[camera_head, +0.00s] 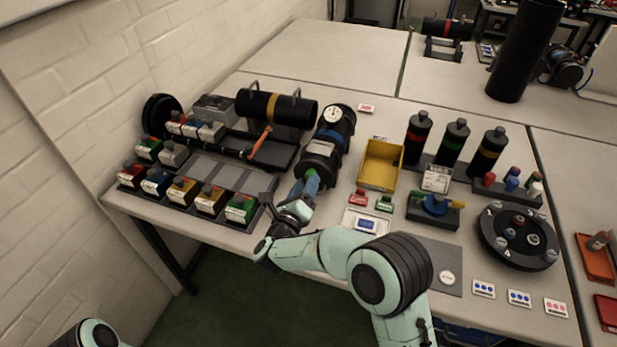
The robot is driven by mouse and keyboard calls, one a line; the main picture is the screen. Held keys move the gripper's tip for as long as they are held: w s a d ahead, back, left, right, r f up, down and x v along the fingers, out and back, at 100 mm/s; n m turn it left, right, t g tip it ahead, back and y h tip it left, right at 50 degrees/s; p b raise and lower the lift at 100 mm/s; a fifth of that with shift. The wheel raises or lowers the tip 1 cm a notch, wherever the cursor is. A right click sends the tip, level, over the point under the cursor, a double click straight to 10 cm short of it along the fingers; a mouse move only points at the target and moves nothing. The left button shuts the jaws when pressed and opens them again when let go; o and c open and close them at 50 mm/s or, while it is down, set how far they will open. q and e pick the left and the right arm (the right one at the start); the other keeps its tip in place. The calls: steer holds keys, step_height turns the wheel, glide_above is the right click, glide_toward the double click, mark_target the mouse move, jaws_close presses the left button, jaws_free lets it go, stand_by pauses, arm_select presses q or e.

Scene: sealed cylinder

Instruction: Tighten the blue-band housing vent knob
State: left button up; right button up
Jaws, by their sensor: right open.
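The blue-band housing (345,131) is a black cylinder lying on the table, with a blue band around it and a round white gauge (332,114) on top at its far end. Its near end points toward me. My right gripper (306,188) is open at this near end, with a small green and blue patch between it and the housing. I cannot clearly make out the vent knob, and the gripper covers part of this end. I cannot tell whether the fingers touch anything. Only a piece of my left arm shows at the bottom left; its gripper is out of view.
Left of the housing, a yellow-band cylinder (274,108) lies on a black stand, near an orange-handled tool (260,142) and racks of small coloured boxes (184,190). To the right are a yellow bin (381,164), several banded bottles (455,142) and a round black fixture (518,237).

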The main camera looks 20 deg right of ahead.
steer(key=shift+x, duration=1.5)
jaws_close()
